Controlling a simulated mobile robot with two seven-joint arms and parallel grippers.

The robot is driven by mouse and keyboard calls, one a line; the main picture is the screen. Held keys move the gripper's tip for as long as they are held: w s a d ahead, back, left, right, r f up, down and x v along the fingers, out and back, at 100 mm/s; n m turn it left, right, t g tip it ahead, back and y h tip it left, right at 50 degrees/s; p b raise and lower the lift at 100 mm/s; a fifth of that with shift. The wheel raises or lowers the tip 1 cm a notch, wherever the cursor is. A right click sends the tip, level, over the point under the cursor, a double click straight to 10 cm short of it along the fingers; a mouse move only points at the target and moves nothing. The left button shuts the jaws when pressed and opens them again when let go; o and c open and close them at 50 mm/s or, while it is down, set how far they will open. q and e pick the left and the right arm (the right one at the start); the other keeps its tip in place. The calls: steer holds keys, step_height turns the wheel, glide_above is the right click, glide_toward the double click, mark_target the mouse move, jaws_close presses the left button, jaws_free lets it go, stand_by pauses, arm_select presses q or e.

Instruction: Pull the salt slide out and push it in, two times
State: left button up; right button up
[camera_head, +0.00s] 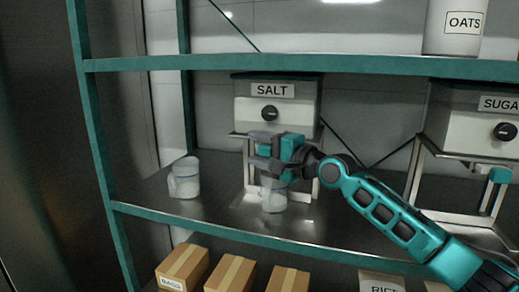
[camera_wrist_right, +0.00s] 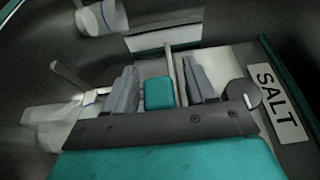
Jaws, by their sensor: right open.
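The salt dispenser (camera_head: 307,105) stands on the middle shelf, with its SALT label and black knob facing out. The label also shows in the right wrist view (camera_wrist_right: 277,103). My right gripper (camera_head: 263,143) is in front of the dispenser's lower part, below the knob. In the right wrist view its fingers (camera_wrist_right: 161,80) are open, one on each side of the teal handle of the salt slide (camera_wrist_right: 160,93), with gaps visible. The gripper hides most of the slide in the head view. A clear container (camera_head: 273,197) stands under the dispenser. My left gripper is out of view.
A clear measuring jug (camera_head: 184,178) stands to the left on the same shelf. The sugar dispenser (camera_head: 465,125) with a teal handle (camera_head: 500,175) is at the right. Boxes (camera_head: 230,274) sit on the shelf below. A teal shelf edge (camera_head: 300,64) runs above the dispensers.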

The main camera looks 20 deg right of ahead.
jaws_close()
stand_by(0.5)
